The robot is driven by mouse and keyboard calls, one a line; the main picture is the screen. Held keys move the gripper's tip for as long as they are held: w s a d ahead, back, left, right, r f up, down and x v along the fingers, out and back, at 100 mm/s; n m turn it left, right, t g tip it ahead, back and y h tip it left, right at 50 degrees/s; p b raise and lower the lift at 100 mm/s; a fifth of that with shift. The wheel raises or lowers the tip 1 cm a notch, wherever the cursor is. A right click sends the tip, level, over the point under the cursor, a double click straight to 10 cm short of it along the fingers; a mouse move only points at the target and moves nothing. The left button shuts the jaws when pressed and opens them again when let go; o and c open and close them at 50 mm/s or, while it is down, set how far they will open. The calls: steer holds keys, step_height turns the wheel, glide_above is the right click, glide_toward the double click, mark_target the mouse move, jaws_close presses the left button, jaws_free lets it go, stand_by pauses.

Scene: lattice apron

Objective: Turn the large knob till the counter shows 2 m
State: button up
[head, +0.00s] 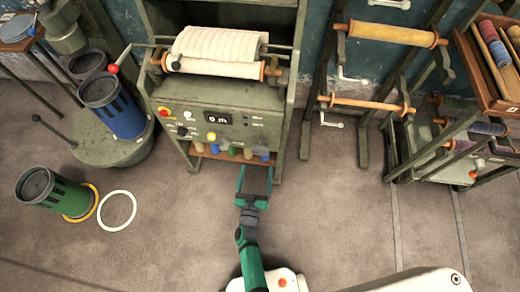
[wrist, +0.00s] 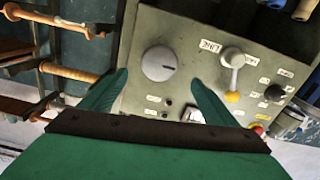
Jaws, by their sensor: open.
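The large knob (wrist: 160,63) is a round grey dial with a short dark mark, on the grey-green control panel (wrist: 140,95). In the wrist view it appears between my fingertips (wrist: 160,80), with a gap on both sides. The counter (head: 216,118) is a dark display reading 0 m in the head view; in the wrist view it is mostly hidden by my gripper. My gripper (head: 255,172) is open and empty, in front of the panel's lower right part. I cannot make out the large knob in the head view.
The panel also has a lever with a yellow knob (wrist: 233,65), a small black knob (wrist: 275,93) and a red button (head: 164,112). Several bobbins (head: 231,151) sit below the panel. A white roll (head: 218,45) lies above. A rack with orange rollers (head: 395,34) stands right.

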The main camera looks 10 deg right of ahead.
mark_target(260, 153)
steer(key=x, duration=1.1)
steer(key=shift+w+d, duration=0.1)
steer(key=shift+w, duration=0.05)
steer(key=shift+d+f, duration=0.1)
steer(key=c, duration=1.1)
